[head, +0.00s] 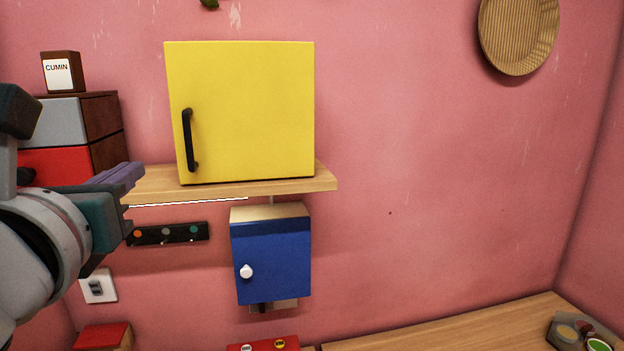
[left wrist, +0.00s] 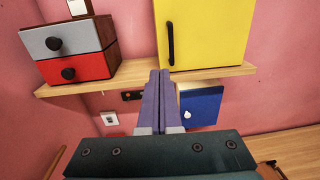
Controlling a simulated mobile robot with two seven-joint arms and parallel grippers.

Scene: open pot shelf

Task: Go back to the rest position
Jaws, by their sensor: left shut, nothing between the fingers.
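My left gripper (head: 128,174) is at the left of the head view, in front of the shelf. Its purple fingers are together and empty, and they also show in the left wrist view (left wrist: 160,78). The fingers point toward the wooden shelf (head: 235,188), near its front edge. My right gripper is in neither view.
A yellow cabinet (head: 245,110) with a black handle stands shut on the shelf. Left of it is a drawer unit with a grey and a red drawer (left wrist: 67,70), with a cumin box (head: 61,73) on top. A blue cabinet (head: 272,262) hangs below. A wooden counter (head: 450,330) is lower right.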

